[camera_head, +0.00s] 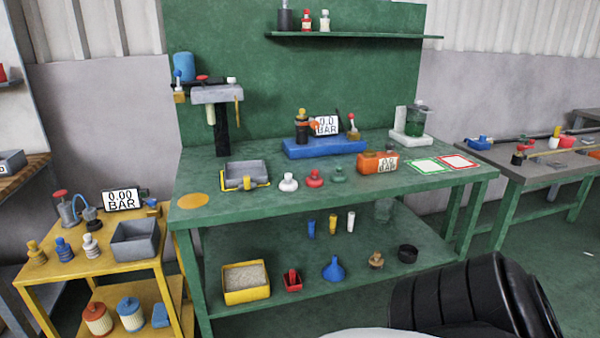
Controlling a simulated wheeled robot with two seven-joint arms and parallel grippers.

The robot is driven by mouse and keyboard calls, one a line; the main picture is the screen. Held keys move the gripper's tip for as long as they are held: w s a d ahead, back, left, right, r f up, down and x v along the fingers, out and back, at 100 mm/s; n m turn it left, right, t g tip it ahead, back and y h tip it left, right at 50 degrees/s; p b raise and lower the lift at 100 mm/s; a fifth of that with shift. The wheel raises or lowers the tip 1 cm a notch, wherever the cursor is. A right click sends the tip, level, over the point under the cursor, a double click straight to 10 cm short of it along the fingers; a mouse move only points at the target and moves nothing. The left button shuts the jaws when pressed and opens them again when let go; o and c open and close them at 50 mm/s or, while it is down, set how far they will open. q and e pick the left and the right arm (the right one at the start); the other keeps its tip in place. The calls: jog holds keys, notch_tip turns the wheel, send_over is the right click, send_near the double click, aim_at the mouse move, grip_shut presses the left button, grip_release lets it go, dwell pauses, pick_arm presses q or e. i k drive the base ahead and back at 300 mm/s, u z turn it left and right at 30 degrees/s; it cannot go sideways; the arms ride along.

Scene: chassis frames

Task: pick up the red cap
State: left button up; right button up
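The red cap (314,179) stands on the green workbench (400,194), near the middle of its front part. It is a small knobbed piece in a row between a white cap (288,183) and a green cap (338,174). Nothing covers it, and it stands apart from both neighbours. Neither my left nor my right gripper shows in the head view, so nothing is seen touching the cap.
Left of the caps is a grey tray (247,175). Behind them is a blue block (325,146), and right an orange gauge box (378,163). A black stand (222,130) rises at the back left. Bare bench top lies in front of the caps.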

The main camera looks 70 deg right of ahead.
aim_at(314, 181)
jog(key=z, duration=0.75)
jog(key=i, duration=1.05)
jog(key=z, duration=1)
